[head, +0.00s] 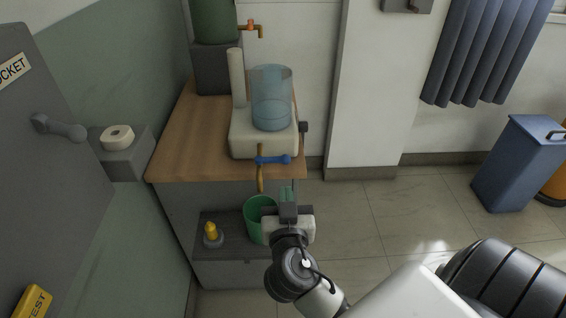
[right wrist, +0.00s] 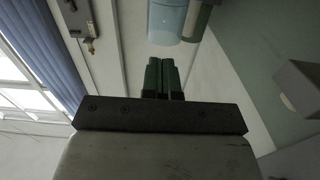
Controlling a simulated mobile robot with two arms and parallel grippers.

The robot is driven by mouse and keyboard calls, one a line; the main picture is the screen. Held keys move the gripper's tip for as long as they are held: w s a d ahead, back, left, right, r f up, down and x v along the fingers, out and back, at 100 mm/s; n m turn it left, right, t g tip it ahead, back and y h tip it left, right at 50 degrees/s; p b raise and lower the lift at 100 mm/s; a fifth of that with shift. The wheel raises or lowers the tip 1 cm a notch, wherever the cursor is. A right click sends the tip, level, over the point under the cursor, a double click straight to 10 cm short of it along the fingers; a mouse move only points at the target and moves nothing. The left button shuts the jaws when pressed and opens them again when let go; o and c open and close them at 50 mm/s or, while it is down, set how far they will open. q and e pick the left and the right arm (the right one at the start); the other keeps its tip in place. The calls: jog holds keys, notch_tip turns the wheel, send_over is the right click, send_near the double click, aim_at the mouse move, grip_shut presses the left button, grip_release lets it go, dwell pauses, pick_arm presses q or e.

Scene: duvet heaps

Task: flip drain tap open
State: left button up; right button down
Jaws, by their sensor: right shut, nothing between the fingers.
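The drain tap (head: 273,160) has a blue lever and a brass pipe pointing down. It sits at the front of a white base (head: 245,144) that carries a clear bluish cylinder (head: 271,100). The lever lies roughly level, pointing right. My right gripper (head: 287,190) is shut and empty, just below and to the right of the lever, apart from it in the picture. Its green fingers (right wrist: 163,78) are together in the right wrist view, with the cylinder (right wrist: 167,20) beyond them. The drain tap cannot be made out there. My left gripper is out of view.
A green bucket (head: 257,212) stands below the tap on a low shelf, partly hidden by my gripper. A yellow-topped item (head: 211,234) is left of it. The wooden counter (head: 185,150) holds a green tank (head: 213,20) with an orange-handled tap (head: 250,27).

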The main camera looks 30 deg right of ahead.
jog(key=p, duration=0.3)
send_near(275, 160)
jog(key=w+d+r, duration=0.2)
jog(key=d+r, duration=0.2)
jog(key=shift+w+d+f, duration=0.4)
jog(key=shift+w+f, duration=0.4)
jog(key=shift+w+d+f, duration=0.4)
jog(key=shift+w+f, duration=0.4)
jog(key=shift+d+f+y, duration=0.1)
jog(key=shift+y, duration=0.2)
